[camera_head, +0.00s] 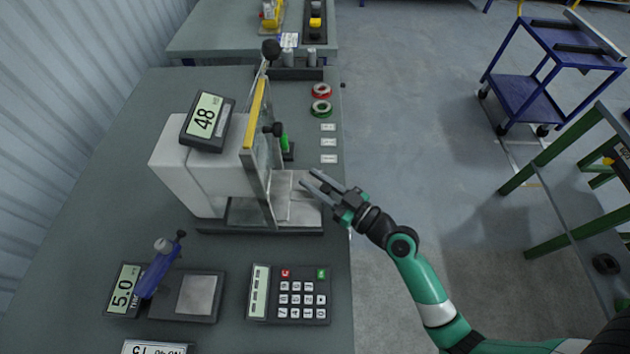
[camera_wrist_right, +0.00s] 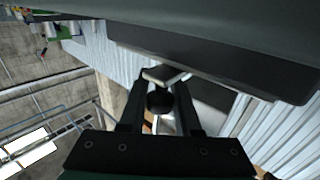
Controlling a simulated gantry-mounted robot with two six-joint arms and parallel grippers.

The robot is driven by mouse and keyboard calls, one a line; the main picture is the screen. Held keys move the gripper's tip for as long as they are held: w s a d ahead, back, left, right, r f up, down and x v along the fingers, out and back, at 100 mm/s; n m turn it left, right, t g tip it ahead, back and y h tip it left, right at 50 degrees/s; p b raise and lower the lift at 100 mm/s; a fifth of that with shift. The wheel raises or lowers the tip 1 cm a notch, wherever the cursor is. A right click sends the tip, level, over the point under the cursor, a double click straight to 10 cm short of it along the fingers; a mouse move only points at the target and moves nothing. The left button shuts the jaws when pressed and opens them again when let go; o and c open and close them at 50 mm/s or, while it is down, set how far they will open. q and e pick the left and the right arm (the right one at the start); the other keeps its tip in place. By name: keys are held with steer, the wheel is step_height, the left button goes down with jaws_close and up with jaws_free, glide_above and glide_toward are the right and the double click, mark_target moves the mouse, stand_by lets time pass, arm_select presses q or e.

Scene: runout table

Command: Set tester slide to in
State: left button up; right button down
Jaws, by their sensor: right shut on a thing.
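The tester, a white box-shaped machine (camera_head: 185,172) with a tilted display reading 48, stands on the grey bench. A clear guard with a yellow edge (camera_head: 255,115) is on its right side. The pale metal slide (camera_head: 303,210) shows low on the tester's right, over its dark base. My right gripper (camera_head: 308,177) reaches in from the right, at the slide. In the right wrist view its fingers (camera_wrist_right: 160,90) are shut on a round black knob (camera_wrist_right: 160,103). The knob is hidden in the head view. My left gripper is not in view.
A scale (camera_head: 197,295) with a blue tool beside it and a keypad (camera_head: 290,293) lie in front of the tester. Red and green rings (camera_head: 321,98) and small white labels lie to the right. A blue cart (camera_head: 545,75) stands on the floor beyond.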

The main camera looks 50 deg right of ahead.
steer(key=c, duration=0.6)
jaws_free()
steer(key=shift+s, duration=0.1)
steer(key=s+b, duration=0.2)
steer(key=s, duration=0.9)
steer(key=shift+s+d, duration=0.25)
steer(key=shift+s, duration=0.05)
